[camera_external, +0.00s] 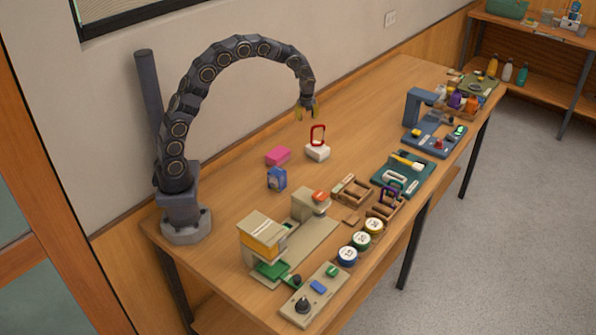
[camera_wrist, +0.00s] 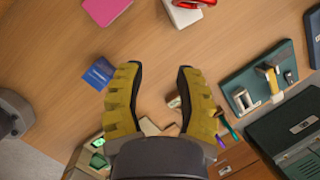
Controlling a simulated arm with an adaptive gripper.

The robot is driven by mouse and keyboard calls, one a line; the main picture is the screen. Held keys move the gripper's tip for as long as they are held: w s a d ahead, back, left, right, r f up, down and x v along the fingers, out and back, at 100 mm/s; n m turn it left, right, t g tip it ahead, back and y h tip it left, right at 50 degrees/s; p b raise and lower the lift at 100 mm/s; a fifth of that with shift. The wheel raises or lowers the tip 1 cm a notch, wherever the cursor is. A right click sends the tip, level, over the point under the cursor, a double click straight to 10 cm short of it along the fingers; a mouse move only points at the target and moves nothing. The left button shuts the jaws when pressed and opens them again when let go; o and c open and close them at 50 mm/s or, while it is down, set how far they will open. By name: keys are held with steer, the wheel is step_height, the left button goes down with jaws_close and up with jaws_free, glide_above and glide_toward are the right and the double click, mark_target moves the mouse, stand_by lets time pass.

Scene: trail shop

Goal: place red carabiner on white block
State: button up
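The red carabiner (camera_external: 317,134) stands upright on the white block (camera_external: 318,153), near the middle of the table. At the top edge of the wrist view, part of the white block (camera_wrist: 182,16) shows with a bit of the red carabiner (camera_wrist: 208,2) over it. My gripper (camera_external: 306,112) hangs above the table, a little up and left of the carabiner in the outside view and apart from it. In the wrist view my gripper (camera_wrist: 159,72) has its two yellow fingers spread, with nothing between them.
A pink block (camera_external: 278,156) and a small blue box (camera_external: 277,178) stand left of the white block. Wooden holders (camera_external: 350,190), a beige machine (camera_external: 265,238), several round tins (camera_external: 361,240) and a green tray (camera_external: 404,176) line the front side. The table behind the white block is clear.

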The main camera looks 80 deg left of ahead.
steer(key=s+d+r+n+h, duration=0.1)
steer(key=s+d+r+n, duration=0.3)
steer(key=s+d, duration=0.25)
steer(key=s+d+r+n+h, duration=0.1)
steer(key=s+d+r+n, duration=0.2)
steer(key=s+d+n, duration=0.4)
steer(key=s+d+n+g+h, duration=0.1)
steer(key=s+d+n, duration=0.2)
steer(key=s+d, duration=0.2)
steer(key=s+d+n+g+h, duration=0.1)
steer(key=s+d+n, duration=0.2)
steer(key=s, duration=0.9)
steer(key=d, duration=0.3)
steer(key=shift+d+r, duration=0.15)
steer(key=shift+r, duration=0.2)
